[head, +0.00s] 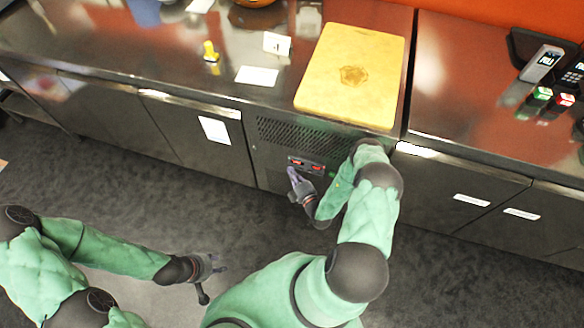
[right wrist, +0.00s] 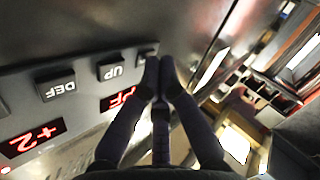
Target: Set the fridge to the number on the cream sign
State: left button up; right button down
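The fridge control panel (head: 307,165) sits on the grilled front under the counter, with two red displays. In the right wrist view, one display (right wrist: 35,139) seems to read +2; the other (right wrist: 117,101) is partly covered by my fingers. Buttons marked DEF (right wrist: 56,90) and UP (right wrist: 111,71) show, plus a third button (right wrist: 147,53) partly hidden. My right gripper (head: 294,177) is shut and empty, with fingertips (right wrist: 158,62) close to the third button; contact is unclear. My left gripper (head: 214,281) is open and empty over the floor. A small upright pale card (head: 277,44) stands on the counter; its text is unreadable.
A flat white card (head: 257,76) and a yellow object (head: 211,52) lie on the steel counter. A wooden board (head: 345,95) is above the panel. A white paper (head: 214,130) is on the door left of it. The floor in front is clear.

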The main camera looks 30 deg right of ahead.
jog(key=shift+s, duration=0.1)
jog(key=shift+s+a, duration=0.4)
jog(key=shift+a, duration=0.15)
jog(key=s+a, duration=0.3)
jog(key=a, duration=0.1)
jog(key=shift+s+p, duration=0.15)
jog(key=shift+p, duration=0.25)
dwell(1.0)
